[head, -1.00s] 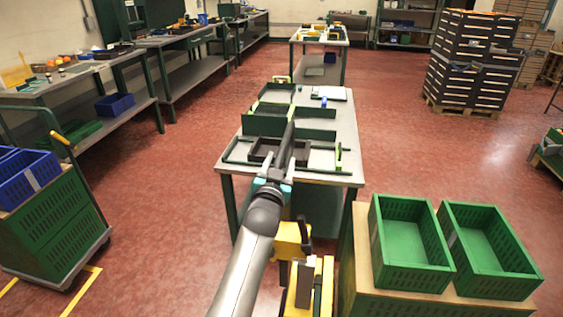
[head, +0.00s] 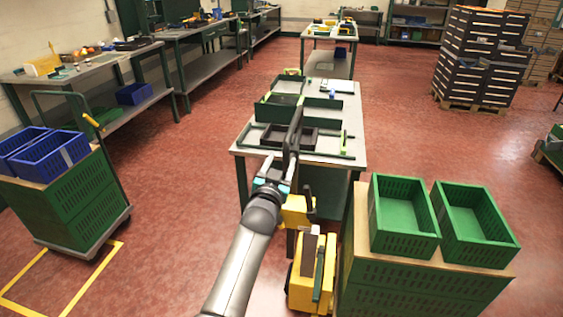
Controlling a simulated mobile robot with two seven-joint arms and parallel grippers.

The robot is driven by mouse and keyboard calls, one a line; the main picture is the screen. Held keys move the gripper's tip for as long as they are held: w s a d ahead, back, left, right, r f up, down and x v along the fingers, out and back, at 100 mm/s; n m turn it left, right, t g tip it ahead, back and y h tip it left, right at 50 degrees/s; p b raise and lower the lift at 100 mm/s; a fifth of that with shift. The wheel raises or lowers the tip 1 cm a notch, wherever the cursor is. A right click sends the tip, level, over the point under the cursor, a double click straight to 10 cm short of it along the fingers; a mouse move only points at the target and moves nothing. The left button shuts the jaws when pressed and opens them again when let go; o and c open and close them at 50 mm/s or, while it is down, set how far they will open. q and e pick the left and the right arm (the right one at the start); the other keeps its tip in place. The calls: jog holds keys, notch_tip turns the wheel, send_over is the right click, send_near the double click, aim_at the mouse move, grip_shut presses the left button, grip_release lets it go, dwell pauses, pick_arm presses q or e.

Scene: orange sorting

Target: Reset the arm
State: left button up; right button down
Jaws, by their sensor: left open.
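My left arm comes up from the bottom of the head view. Its gripper (head: 293,132) points away from me, over the near part of the grey work table (head: 343,122). The gripper is seen nearly edge-on, so the gap between its fingers barely shows. Its jaws are open, and nothing is seen held in them. The fingers overlap a dark shallow tray (head: 325,140) on the table in the picture; I cannot tell how high they are above it. My right gripper is not in view.
Two green crates (head: 403,246) (head: 478,256) stand at the right front. Yellow equipment (head: 303,285) stands left of them. A trolley with blue crates (head: 62,168) is at the left. Benches (head: 95,70) line the left wall.

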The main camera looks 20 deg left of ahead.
pick_arm(q)
jog(key=s+d+f+m+g+h, duration=0.1)
jog(key=s+d+f+g, duration=0.15)
jog(key=s+f, duration=0.55)
jog(key=s+d+f+g+h, duration=0.1)
jog(key=s+d+f+g, duration=0.15)
jog(key=f, duration=1.05)
jog(key=s+d+f+m+g+h, duration=0.1)
jog(key=s+d+f+g, duration=0.15)
jog(key=s+f, duration=0.55)
jog(key=s+f+g, duration=0.3)
jog(key=s+f, duration=0.3)
jog(key=s, duration=0.6)
jog(key=s+f+g, duration=0.3)
jog(key=s+f, duration=0.4)
jog(key=s, duration=0.6)
jog(key=s+f+g, duration=0.3)
jog(key=s+f, duration=0.4)
jog(key=s, duration=0.5)
jog(key=shift+s+d+m+h, duration=0.15)
jog(key=shift+d+m+h, duration=0.15)
jog(key=shift+h, duration=0.1)
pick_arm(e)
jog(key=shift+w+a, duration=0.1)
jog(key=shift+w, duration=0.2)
pick_arm(q)
jog(key=shift+c, duration=0.4)
